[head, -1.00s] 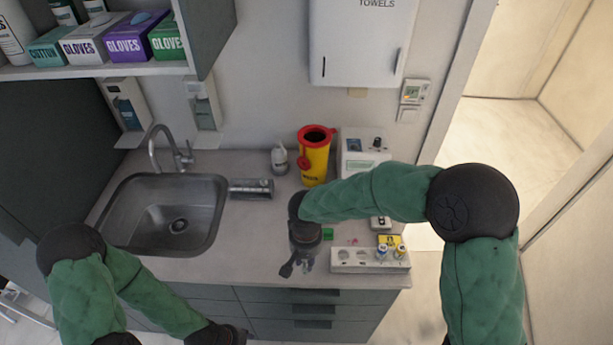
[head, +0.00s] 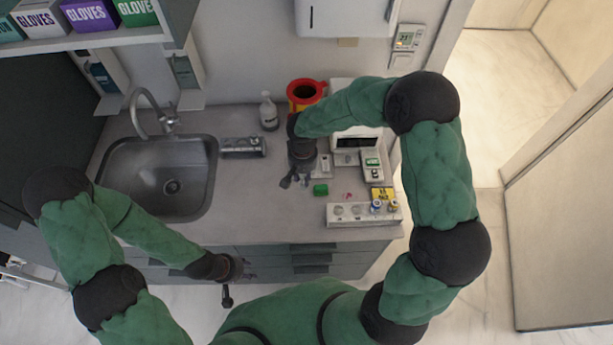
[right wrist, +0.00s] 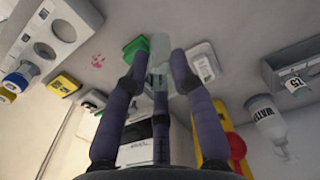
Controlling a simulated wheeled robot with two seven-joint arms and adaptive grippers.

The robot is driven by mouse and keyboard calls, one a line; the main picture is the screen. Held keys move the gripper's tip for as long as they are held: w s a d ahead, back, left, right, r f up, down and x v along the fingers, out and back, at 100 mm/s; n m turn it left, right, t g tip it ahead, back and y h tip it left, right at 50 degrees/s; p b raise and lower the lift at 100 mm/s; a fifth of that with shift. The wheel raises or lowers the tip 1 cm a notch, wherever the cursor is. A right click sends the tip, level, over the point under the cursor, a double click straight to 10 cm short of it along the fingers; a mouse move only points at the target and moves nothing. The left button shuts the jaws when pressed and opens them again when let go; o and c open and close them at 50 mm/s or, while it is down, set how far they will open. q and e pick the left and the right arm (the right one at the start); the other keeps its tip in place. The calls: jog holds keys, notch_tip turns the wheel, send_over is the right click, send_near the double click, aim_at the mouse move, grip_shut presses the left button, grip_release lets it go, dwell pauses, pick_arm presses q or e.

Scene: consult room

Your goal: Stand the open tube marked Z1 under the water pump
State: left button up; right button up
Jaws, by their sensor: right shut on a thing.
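My right gripper (head: 296,180) hangs above the counter, left of a green block (head: 320,189).
A white rack (head: 352,221) with capped vials stands at the front right, near a yellow box (head: 382,193). A red-rimmed yellow bin (head: 306,91) and small devices (head: 371,166) stand behind. Counter between box and gripper is bare.

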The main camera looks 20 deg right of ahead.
jog(key=w+f, duration=0.1)
jog(key=f, duration=0.1)
jog(key=d+f, duration=0.1)
jog(key=f, duration=0.1)
jog(key=w+d+f, duration=0.1)
jog(key=f, duration=0.2)
jog(key=shift+w+p, duration=0.35)
jog(key=shift+p, duration=0.05)
jog(key=shift+f, duration=0.15)
jog(key=o, duration=0.7)
jog(key=shift+o, duration=0.2)
